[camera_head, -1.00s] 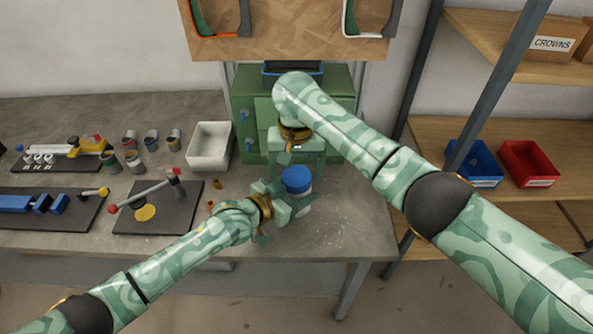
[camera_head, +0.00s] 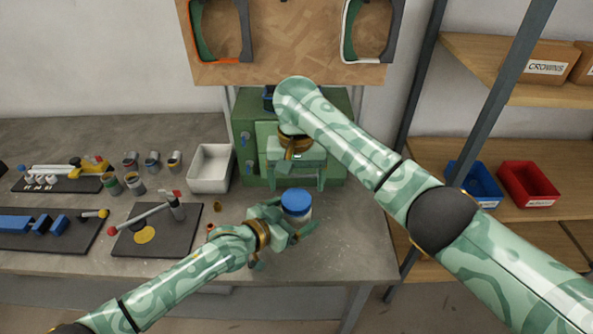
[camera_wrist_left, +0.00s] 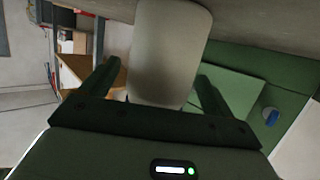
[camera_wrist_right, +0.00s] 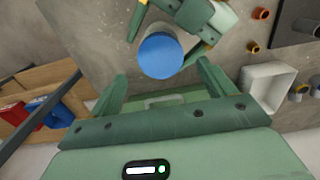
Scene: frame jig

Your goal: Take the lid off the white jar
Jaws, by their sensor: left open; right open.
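The white jar (camera_head: 303,218) stands upright on the grey bench near its right front, with its blue lid (camera_head: 296,202) on top. The lid also shows in the right wrist view (camera_wrist_right: 160,56). My left gripper (camera_head: 295,218) is open at the jar's side, with its fingers on either side of the jar body. In the left wrist view the pale jar body (camera_wrist_left: 170,55) fills the space between the fingers. My right gripper (camera_head: 297,184) is open and empty, pointing down behind the jar and apart from the lid. In its own view the lid lies beyond its fingertips (camera_wrist_right: 161,72).
A green cabinet (camera_head: 250,150) stands behind the jar. A white bin (camera_head: 211,168) and a dark board with a red-knobbed lever (camera_head: 157,230) lie to the left. Shelves with red (camera_head: 528,185) and blue bins stand right. Bench right of the jar is bare.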

